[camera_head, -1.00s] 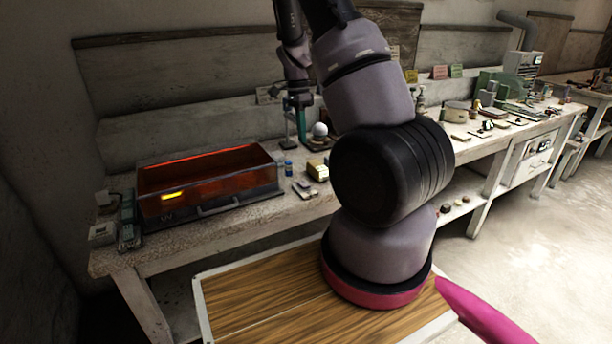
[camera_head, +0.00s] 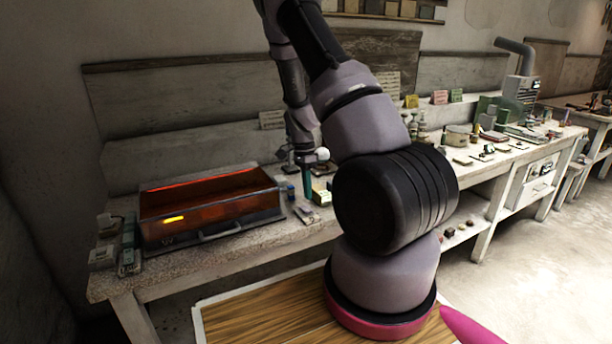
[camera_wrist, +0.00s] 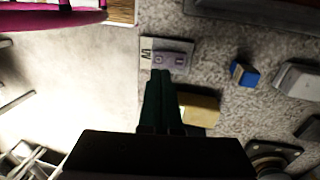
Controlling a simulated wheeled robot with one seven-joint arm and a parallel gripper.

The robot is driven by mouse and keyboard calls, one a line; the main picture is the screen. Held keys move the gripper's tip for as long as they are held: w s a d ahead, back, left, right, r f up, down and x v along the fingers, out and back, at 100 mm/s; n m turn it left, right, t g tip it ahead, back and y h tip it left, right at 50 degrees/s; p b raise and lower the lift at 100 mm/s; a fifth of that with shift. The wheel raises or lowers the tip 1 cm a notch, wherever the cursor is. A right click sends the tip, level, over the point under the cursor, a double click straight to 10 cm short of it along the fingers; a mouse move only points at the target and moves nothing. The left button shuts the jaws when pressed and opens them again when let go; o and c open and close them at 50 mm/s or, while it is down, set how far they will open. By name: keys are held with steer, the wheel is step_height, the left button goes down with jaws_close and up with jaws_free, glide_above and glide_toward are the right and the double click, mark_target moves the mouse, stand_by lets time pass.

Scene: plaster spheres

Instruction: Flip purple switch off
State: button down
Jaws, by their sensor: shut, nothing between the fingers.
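The purple switch (camera_wrist: 171,59) is a small rocker on a pale plate (camera_wrist: 148,44) with dark marks, lying on the speckled bench top. Its two ends carry small marks; I cannot tell which end is pressed. In the head view the plate (camera_head: 307,214) lies near the bench's front edge, right of the orange box. My gripper (camera_wrist: 160,74) has dark green fingers, shut together and empty. Their tips overlap the near edge of the switch in the wrist view; I cannot tell whether they touch it. In the head view my gripper (camera_head: 308,198) points down just above the plate.
An orange transparent box (camera_head: 210,207) stands to the left on the bench. A white sphere (camera_head: 322,154) stands behind.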

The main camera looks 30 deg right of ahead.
mark_target(307, 208)
steer(key=shift+s+f, duration=0.2)
steer(key=shift+f, duration=0.7)
steer(key=shift+s+f, duration=0.15)
steer(key=shift+f, duration=0.7)
steer(key=shift+s+f, duration=0.25)
steer(key=shift+w, duration=0.15)
steer(key=shift+w+a, duration=0.1)
steer(key=shift+w, duration=0.65)
steer(key=shift+r, duration=0.1)
